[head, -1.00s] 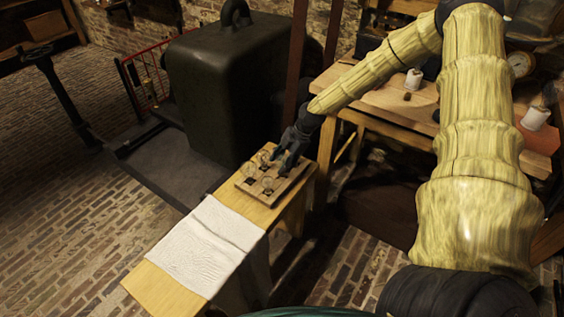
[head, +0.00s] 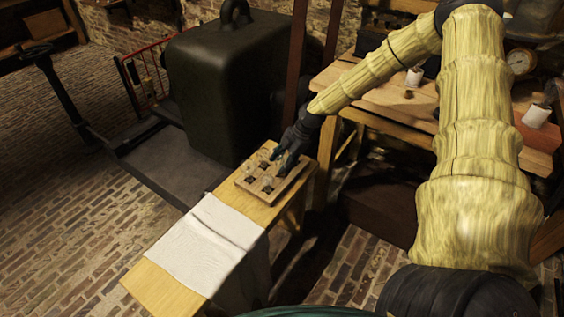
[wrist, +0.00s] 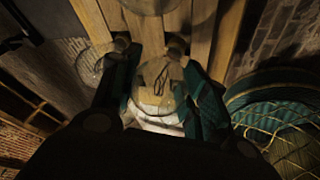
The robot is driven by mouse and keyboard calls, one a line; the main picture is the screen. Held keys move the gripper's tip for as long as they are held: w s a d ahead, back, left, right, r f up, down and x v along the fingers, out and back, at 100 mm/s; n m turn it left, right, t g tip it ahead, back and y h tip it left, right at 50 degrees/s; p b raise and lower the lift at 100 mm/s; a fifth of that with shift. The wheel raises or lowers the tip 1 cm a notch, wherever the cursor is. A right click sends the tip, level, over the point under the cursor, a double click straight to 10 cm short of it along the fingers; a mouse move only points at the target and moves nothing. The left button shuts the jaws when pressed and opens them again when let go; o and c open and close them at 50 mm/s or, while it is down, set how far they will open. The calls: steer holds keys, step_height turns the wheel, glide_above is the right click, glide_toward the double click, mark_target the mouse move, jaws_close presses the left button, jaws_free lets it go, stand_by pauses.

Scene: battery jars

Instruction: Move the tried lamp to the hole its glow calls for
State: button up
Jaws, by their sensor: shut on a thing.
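A clear round glass lamp (wrist: 156,98) with a dark looped filament sits between the two fingers of my gripper (wrist: 162,92) in the wrist view. The fingers are shut on it. I cannot make out a glow in it. In the head view my gripper (head: 286,158) is low over the back right part of a wooden board (head: 283,190) with dark holes. Glass lamps stand at the board's left and back edges, too small to tell apart. The fingers hide part of the board, and whether the held lamp touches it cannot be told.
The board lies on a narrow wooden bench (head: 170,287) with a white cloth (head: 200,245) in front of it. A large dark case (head: 225,90) stands behind left. A wooden workbench (head: 385,100) with a white jar (head: 535,116) is at right.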

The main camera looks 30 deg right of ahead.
steer(key=shift+f+b, duration=0.3)
steer(key=shift+f, duration=0.3)
steer(key=o, duration=1.2)
steer(key=shift+r, duration=0.1)
steer(key=v, duration=1.2)
